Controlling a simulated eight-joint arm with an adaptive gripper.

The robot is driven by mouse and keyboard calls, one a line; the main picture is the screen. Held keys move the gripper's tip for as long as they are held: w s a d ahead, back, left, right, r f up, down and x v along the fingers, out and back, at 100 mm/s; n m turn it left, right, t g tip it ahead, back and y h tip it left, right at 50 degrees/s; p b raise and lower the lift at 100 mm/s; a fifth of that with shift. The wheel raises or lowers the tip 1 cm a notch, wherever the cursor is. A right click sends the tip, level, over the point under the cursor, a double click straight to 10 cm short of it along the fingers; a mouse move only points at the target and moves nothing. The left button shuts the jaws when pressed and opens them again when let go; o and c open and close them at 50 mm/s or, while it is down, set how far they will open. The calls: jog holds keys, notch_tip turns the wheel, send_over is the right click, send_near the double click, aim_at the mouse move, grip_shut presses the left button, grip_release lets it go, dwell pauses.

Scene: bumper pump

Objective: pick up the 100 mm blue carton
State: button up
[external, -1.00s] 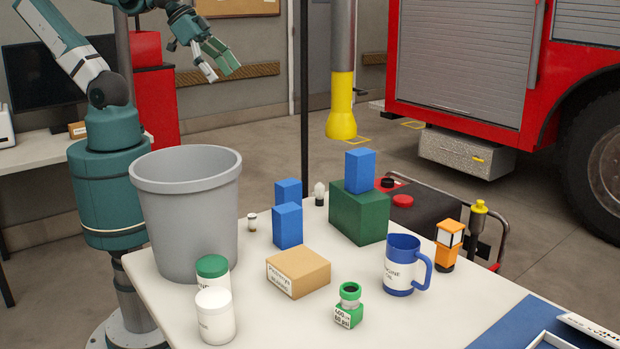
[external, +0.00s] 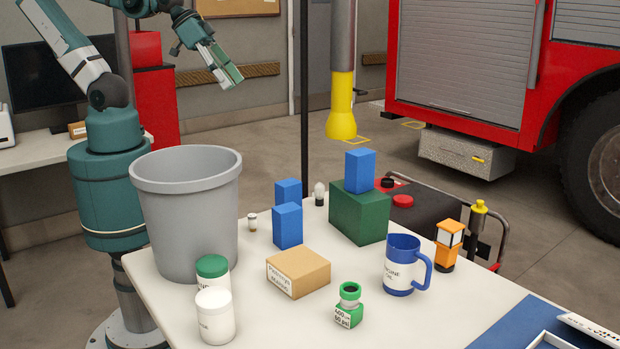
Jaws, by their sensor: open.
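Three blue cartons are in view, and I cannot tell from size alone which is the 100 mm one. One blue carton (external: 288,226) stands upright on the table near the middle. A second blue carton (external: 288,190) stands behind it, partly hidden by it. A third blue carton (external: 360,171) stands on top of a dark green box (external: 358,214). My gripper (external: 229,80) is open and empty in the air, well above and behind the table, up and left of the cartons.
A large grey bin (external: 188,225) stands at the table's left. A yellow nozzle (external: 342,110) hangs above the back.

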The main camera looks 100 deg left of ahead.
jog(key=w+d+f+n+h+b, duration=0.2)
jog(key=w+d+f+n+b, duration=0.1)
jog(key=w+d+f+n, duration=0.3)
jog(key=n+t+h+b, duration=0.1)
jog(key=n+h+b, duration=0.6)
jog(key=n, duration=1.1)
send_near(284, 207)
jog(key=w+d+y, duration=0.1)
jog(key=d, duration=0.1)
jog(key=shift+w+d+f+n+b, duration=0.15)
jog(key=shift+d+f+n+b, duration=0.3)
jog(key=shift+f+n, duration=0.3)
jog(key=shift+r, duration=0.1)
jog(key=shift+b+x, duration=0.3)
jog(key=shift+x, duration=1)
jog(key=shift+w, duration=0.1)
jog(key=shift+w+b+x, duration=0.2)
jog(key=shift+b+x, duration=0.7)
jog(key=shift+x, duration=1.65)
jog(key=shift+a+r, duration=0.1)
